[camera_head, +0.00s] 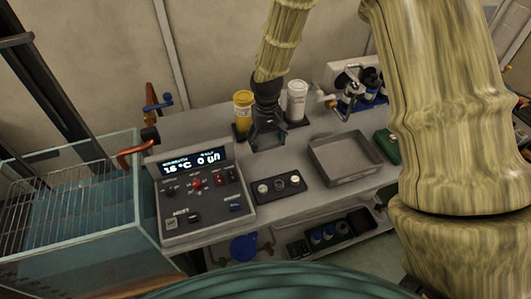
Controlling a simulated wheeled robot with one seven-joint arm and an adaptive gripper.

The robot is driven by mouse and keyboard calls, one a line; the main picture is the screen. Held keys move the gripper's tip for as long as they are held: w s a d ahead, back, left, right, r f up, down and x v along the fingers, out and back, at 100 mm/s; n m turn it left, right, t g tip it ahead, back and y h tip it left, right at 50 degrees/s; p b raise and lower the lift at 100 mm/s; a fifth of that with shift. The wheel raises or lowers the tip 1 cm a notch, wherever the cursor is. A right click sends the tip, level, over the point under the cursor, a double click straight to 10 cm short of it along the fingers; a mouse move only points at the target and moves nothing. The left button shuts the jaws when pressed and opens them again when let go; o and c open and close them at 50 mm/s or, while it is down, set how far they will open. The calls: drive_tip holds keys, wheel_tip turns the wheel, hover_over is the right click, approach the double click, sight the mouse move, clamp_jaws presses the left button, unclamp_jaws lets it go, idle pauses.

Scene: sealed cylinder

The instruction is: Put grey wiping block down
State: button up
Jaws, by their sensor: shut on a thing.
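My gripper (267,130) is at the back of the grey bench, between a yellow canister and a white canister. It points down and is shut on a small dark thing, which I take to be the grey wiping block (266,141). The block is largely hidden by the fingers and hard to tell from them. It is low over the bench top; I cannot tell whether it touches the surface.
The yellow canister (243,112) and white canister (297,101) stand close on either side. A control box (200,197) with a display, a dial panel (277,187) and an empty grey tray (345,158) are in front. A glass tank (75,225) is at left.

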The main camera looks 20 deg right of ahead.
sight(267, 159)
drive_tip(key=shift+f+p, duration=0.9)
drive_tip(key=shift+f, duration=2.6)
drive_tip(key=shift+f, duration=0.2)
drive_tip(key=o, duration=1.2)
drive_tip(key=shift+r+b, duration=1.8)
drive_tip(key=shift+r, duration=4.4)
